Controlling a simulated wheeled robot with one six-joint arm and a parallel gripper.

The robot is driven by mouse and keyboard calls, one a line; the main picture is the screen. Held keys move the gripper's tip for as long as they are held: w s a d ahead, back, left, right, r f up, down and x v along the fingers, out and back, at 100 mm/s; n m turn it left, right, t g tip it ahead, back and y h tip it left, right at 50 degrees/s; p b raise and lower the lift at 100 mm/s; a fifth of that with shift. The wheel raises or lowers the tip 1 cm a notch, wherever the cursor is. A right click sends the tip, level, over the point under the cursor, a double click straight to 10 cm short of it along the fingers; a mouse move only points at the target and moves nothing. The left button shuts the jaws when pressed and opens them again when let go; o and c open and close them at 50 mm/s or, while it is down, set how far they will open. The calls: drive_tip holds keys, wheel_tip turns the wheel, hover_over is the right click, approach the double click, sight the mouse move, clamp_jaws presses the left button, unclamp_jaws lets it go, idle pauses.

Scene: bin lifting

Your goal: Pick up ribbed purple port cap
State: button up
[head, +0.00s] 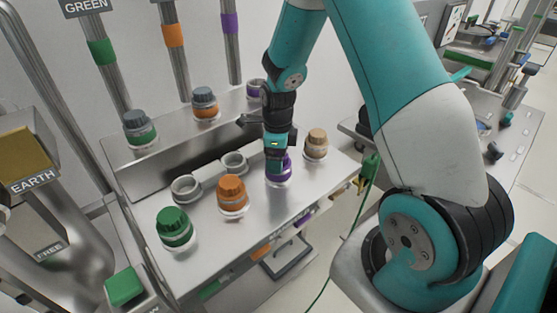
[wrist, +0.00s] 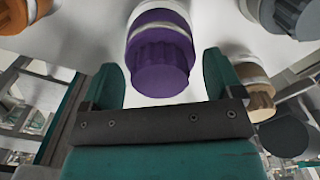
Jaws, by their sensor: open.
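The ribbed purple port cap (head: 284,172) stands on the front of the steel bench, on a pale round base. In the head view my gripper (head: 274,160) is right at its top and hides part of it. In the wrist view the purple cap (wrist: 160,62) shows its ribbed side and flat end, in front of the gap between the two teal fingers of my gripper (wrist: 163,72). The fingers are apart, with space on both sides of the cap. I cannot tell how far the fingertips reach along it.
An orange cap (head: 232,192) and a green cap (head: 173,225) stand to the left, a tan cap (head: 317,141) close on the right. Two empty grey ports (head: 186,188) lie behind. Grey-topped jars (head: 205,99) and a partly hidden purple-banded one stand on the rear ledge.

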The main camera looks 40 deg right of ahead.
drive_tip(key=shift+c, duration=0.3)
drive_tip(key=c, duration=1.1)
wheel_tip(320, 180, up, 20)
drive_tip(key=shift+r+b, duration=0.1)
drive_tip(key=shift+b, duration=0.65)
